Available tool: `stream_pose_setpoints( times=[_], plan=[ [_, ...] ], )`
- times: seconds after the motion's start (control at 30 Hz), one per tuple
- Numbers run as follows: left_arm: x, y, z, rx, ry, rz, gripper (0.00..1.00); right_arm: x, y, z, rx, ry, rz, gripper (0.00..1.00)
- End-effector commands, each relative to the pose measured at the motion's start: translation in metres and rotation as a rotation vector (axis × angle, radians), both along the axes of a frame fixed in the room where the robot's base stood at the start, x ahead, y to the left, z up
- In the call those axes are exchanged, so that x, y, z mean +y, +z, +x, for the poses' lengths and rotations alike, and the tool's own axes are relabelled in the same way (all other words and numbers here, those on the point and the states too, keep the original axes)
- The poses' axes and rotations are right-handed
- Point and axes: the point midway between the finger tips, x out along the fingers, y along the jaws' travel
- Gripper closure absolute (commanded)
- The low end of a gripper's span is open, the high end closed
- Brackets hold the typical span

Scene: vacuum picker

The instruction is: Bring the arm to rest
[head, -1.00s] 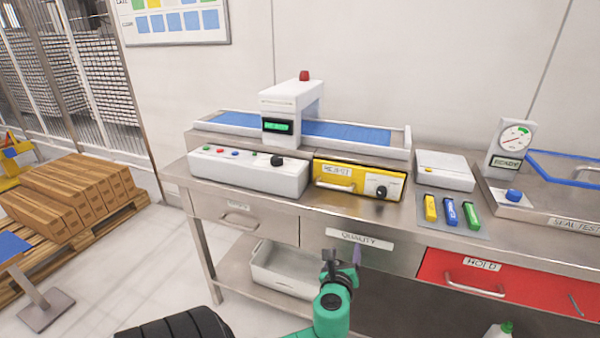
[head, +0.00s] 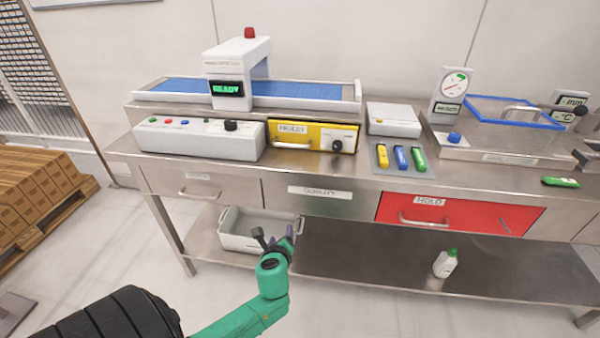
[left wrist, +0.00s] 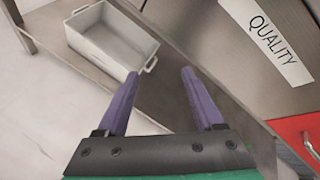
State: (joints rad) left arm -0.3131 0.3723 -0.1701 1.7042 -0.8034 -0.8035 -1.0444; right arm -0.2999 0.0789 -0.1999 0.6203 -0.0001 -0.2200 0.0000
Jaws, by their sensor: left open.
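My left gripper (head: 276,238) is open and empty at the end of my green arm, in front of the steel bench below its drawer fronts. In the left wrist view its two purple fingers (left wrist: 158,88) stand apart with nothing between them. Past them are a light grey bin (left wrist: 108,38) on the lower shelf and the drawer front labelled QUALITY (left wrist: 268,42). In the head view the bin (head: 240,236) is just behind the gripper, which hides part of its right side. My right gripper is not in view.
The steel bench (head: 330,178) carries a conveyor scanner (head: 228,82), a yellow box (head: 312,137), and three coloured markers (head: 400,158). A red HOLD drawer (head: 456,214) is at the right. A white bottle (head: 445,263) stands on the lower shelf. The floor in front is clear.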

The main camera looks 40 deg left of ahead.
Motion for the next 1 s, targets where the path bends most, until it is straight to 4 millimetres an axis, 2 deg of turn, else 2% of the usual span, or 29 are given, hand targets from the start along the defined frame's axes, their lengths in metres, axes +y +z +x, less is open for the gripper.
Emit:
stream_pose_setpoints(
  times=[0.23, 0.27, 0.37, 0.47, 0.5, 0.57, 0.6, 0.67, 0.7, 0.8, 0.83, 0.9, 1.0],
  plan=[
    [0.0, -0.005, -0.002, 0.005, 0.006, -0.016, 0.31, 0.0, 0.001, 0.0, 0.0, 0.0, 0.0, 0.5],
    [0.0, -0.012, -0.004, 0.011, 0.015, -0.037, 0.31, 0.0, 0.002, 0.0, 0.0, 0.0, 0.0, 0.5],
    [-0.002, -0.059, -0.022, 0.053, 0.08, -0.189, 0.31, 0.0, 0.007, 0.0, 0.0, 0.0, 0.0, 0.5],
    [-0.012, -0.134, -0.064, 0.111, 0.236, -0.45, 0.31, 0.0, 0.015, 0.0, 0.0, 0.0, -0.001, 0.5],
    [-0.018, -0.165, -0.087, 0.131, 0.322, -0.564, 0.31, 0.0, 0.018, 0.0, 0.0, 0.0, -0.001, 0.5],
    [-0.03, -0.206, -0.125, 0.155, 0.469, -0.725, 0.31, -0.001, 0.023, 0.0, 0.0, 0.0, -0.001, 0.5],
    [-0.039, -0.23, -0.153, 0.167, 0.58, -0.824, 0.31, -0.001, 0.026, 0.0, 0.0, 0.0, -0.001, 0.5],
    [-0.055, -0.261, -0.198, 0.176, 0.763, -0.962, 0.31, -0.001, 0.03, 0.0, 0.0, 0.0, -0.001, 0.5],
    [-0.066, -0.278, -0.229, 0.175, 0.889, -1.04, 0.31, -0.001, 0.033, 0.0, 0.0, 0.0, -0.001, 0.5],
    [-0.089, -0.304, -0.293, 0.149, 1.174, -1.173, 0.31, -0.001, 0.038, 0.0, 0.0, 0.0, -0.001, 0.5],
    [-0.094, -0.309, -0.309, 0.14, 1.242, -1.196, 0.31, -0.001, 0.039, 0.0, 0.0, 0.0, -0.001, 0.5],
    [-0.102, -0.315, -0.333, 0.118, 1.354, -1.231, 0.31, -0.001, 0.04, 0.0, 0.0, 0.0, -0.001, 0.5],
    [-0.106, -0.318, -0.344, 0.104, 1.414, -1.247, 0.31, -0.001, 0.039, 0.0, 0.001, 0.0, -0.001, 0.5]
  ],
)
